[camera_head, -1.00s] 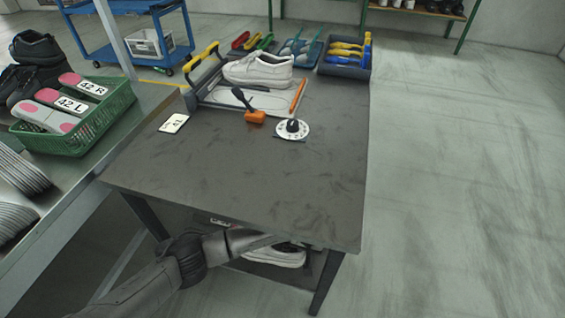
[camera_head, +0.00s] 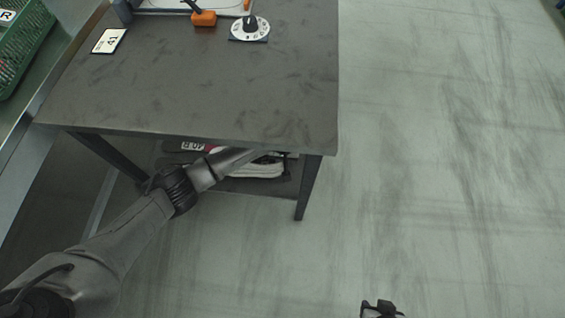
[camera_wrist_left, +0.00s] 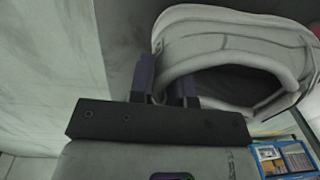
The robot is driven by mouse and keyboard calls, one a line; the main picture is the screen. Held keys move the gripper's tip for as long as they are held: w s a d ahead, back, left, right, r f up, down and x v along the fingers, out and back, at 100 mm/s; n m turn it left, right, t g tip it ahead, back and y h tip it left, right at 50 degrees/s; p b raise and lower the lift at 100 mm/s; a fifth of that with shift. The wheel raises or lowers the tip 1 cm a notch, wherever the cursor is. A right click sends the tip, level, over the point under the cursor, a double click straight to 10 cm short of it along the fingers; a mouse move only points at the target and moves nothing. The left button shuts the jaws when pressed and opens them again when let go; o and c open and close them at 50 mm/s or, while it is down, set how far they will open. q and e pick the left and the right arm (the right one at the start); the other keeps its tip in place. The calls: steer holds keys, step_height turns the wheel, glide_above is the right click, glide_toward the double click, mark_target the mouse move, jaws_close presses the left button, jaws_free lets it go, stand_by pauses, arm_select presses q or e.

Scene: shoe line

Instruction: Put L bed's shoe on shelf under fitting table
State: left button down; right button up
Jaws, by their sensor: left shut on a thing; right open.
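The white shoe (camera_head: 258,169) is under the fitting table (camera_head: 230,90), partly hidden by the tabletop edge and my left arm. In the left wrist view the shoe (camera_wrist_left: 235,38) fills the upper right, its collar opening toward the camera. My left gripper (camera_wrist_left: 165,82) is shut on the shoe's collar edge, one dark finger on each side. In the head view the fingers are hidden under the table. The shelf (camera_head: 262,187) shows as a dark strip below the shoe; I cannot tell whether they touch. My right gripper (camera_head: 380,308) is open at the bottom edge, over bare floor.
A piece labelled 40 R (camera_head: 190,147) lies under the table, left of the shoe. A table leg (camera_head: 308,188) stands at the right front. A dial (camera_head: 250,28), an orange-based tool (camera_head: 204,18) and a 41 card (camera_head: 109,41) are on top. Floor to the right is clear.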

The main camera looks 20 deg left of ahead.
arm_select(q)
steer(key=shift+f+b, duration=0.95)
steer(key=shift+f, duration=0.75)
steer(key=shift+w+f, duration=0.1)
steer(key=c, duration=1.5)
jaws_free()
steer(key=shift+f, duration=0.1)
steer(key=shift+c, duration=0.2)
steer(key=o, duration=0.5)
steer(key=shift+c, duration=0.2)
step_height(320, 180, up, 7)
steer(key=p, duration=0.4)
steer(key=shift+w+f, duration=0.1)
steer(key=shift+f, duration=0.05)
steer(key=shift+d+r+p, duration=0.1)
steer(key=shift+r+p, duration=0.2)
steer(key=shift+r, duration=0.3)
